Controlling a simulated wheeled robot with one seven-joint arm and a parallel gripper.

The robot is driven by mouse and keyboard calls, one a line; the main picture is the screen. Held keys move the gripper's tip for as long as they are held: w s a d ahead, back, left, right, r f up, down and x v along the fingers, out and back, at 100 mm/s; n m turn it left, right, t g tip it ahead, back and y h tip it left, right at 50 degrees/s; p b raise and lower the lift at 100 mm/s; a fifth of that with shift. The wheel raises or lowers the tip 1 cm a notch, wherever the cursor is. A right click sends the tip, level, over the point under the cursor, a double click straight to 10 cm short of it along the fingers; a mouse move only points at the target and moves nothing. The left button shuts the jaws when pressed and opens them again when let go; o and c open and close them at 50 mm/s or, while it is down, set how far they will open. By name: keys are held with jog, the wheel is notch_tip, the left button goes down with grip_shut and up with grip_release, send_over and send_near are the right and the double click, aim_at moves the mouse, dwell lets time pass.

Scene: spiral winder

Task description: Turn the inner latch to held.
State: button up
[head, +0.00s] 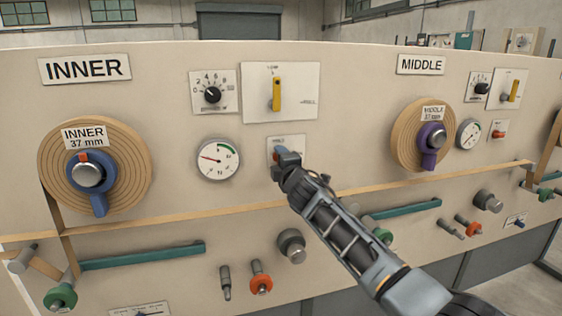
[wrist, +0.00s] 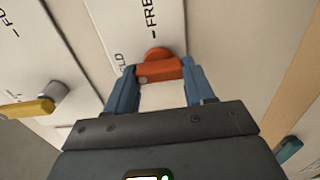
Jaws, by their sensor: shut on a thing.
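The inner latch, a small orange-red handle (wrist: 158,68), sits on a white plate on the panel. In the wrist view it lies between the two blue fingers of my gripper (wrist: 157,80), which is shut on it. "FREE" is printed above the latch in that view, and a partly hidden word ending in "LD" is at its left. In the head view my gripper (head: 284,158) covers the latch and the lower part of its plate (head: 287,142). I cannot tell exactly which mark the latch points to.
The inner roll (head: 128,160) with its blue hub lever is at the left, the gauge (head: 219,159) just left of my gripper. A yellow lever (head: 277,93) stands upright above it. A tan strip (head: 190,218) and several knobs lie below. The middle station is at the right.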

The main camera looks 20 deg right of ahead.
dwell(0.3)
jog(key=o, duration=1)
jog(key=shift+o, duration=0.2)
jog(key=s+p, duration=0.1)
jog(key=s, duration=0.6)
jog(key=shift+s, duration=0.4)
